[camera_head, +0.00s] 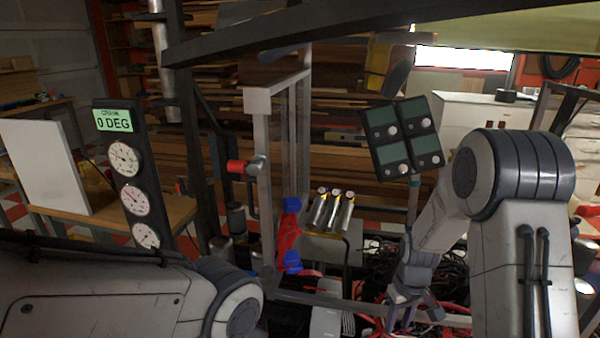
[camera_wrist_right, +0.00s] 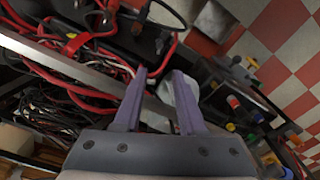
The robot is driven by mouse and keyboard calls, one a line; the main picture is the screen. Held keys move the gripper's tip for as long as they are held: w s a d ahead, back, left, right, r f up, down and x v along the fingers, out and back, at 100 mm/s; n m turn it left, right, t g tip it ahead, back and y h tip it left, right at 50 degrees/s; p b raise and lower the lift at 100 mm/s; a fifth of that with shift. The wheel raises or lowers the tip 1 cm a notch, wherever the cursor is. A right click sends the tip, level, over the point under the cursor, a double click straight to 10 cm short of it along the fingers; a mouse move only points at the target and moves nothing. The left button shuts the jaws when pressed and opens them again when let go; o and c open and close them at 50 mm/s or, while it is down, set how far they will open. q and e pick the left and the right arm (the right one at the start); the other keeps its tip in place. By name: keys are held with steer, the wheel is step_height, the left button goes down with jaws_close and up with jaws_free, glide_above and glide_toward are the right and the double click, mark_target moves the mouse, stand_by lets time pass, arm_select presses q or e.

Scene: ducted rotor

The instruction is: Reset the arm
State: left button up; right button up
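My right arm (camera_head: 520,210) comes in at the right of the head view, bent with its forearm reaching down and left. My right gripper (camera_head: 414,320) points down over a mass of red and black cables. In the right wrist view its two purple-grey fingers (camera_wrist_right: 159,74) stand apart with nothing gripped between them. A pale object (camera_wrist_right: 180,100) lies below, behind the right finger. My left arm (camera_head: 120,300) crosses the lower left of the head view, and its gripper is out of the picture.
A metal frame (camera_head: 258,175) with a red and blue part (camera_head: 289,235) stands mid-view. A gauge panel (camera_head: 128,170) reading "0 DEG" is at left. A four-screen panel (camera_head: 402,138) stands close to my right forearm. Red and black cables (camera_wrist_right: 75,75) and a metal bar crowd the right gripper.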

steer(key=s+a+r+n, duration=0.2)
steer(key=s+a+r, duration=0.3)
steer(key=a+r, duration=0.45)
steer(key=s+a+r+n, duration=0.1)
steer(key=s+a+r, duration=0.15)
steer(key=s, duration=0.35)
steer(key=s+a+r+n+y, duration=0.1)
steer(key=s+a, duration=0.3)
steer(key=s, duration=0.2)
steer(key=s+a+r+n, duration=0.1)
steer(key=s+a+r, duration=0.15)
steer(key=s, duration=0.35)
step_height(320, 180, up, 14)
steer(key=p, duration=1.4)
steer(key=shift+s+a+r+p, duration=0.15)
steer(key=shift+a+p, duration=0.2)
steer(key=shift+a, duration=0.05)
steer(key=shift+a, duration=0.15)
